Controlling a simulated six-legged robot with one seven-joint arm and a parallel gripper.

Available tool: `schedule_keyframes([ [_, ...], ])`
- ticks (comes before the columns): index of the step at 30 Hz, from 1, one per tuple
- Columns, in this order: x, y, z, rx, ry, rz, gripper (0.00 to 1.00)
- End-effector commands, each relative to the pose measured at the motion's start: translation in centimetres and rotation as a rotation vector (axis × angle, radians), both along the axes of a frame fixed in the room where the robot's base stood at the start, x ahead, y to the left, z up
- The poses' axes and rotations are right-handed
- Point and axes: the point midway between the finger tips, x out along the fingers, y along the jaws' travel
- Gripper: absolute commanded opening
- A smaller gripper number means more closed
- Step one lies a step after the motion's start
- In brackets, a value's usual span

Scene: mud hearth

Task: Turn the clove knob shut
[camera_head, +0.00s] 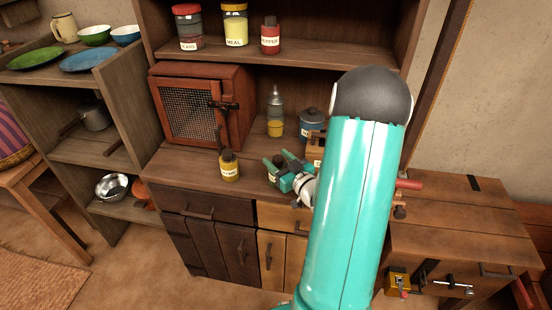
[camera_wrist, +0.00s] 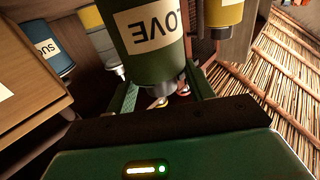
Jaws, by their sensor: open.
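The clove jar (camera_wrist: 155,40) is dark green with a cream label, and appears upside down in the wrist view. A grey knob-like part (camera_wrist: 168,82) shows at its lower end there. My gripper (camera_wrist: 164,88) is open, with one green finger on each side of that part; I cannot tell whether either finger touches it. In the head view, my gripper (camera_head: 279,163) is at the jar (camera_head: 272,179) on the counter, left of my teal arm. The jar is partly hidden there, and its knob cannot be made out.
A yellow bottle (camera_head: 229,167) stands close left of the jar. A red mesh-front cabinet (camera_head: 200,105) is behind it. A blue jar (camera_head: 312,121) and a glass bottle with yellow contents (camera_head: 275,115) stand further back. The counter's front left (camera_head: 185,190) is clear.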

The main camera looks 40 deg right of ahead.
Motion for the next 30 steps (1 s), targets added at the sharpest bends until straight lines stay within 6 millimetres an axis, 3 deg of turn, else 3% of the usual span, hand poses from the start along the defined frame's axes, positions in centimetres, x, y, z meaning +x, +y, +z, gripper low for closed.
schedule_keyframes([
  [6,-0.03,0.01,-0.10,0.000,0.002,0.000,0.53],
  [13,0.02,0.01,-0.10,0.001,0.002,0.000,0.09],
  [30,0.33,0.21,-0.29,0.005,0.008,-0.095,0.09],
])
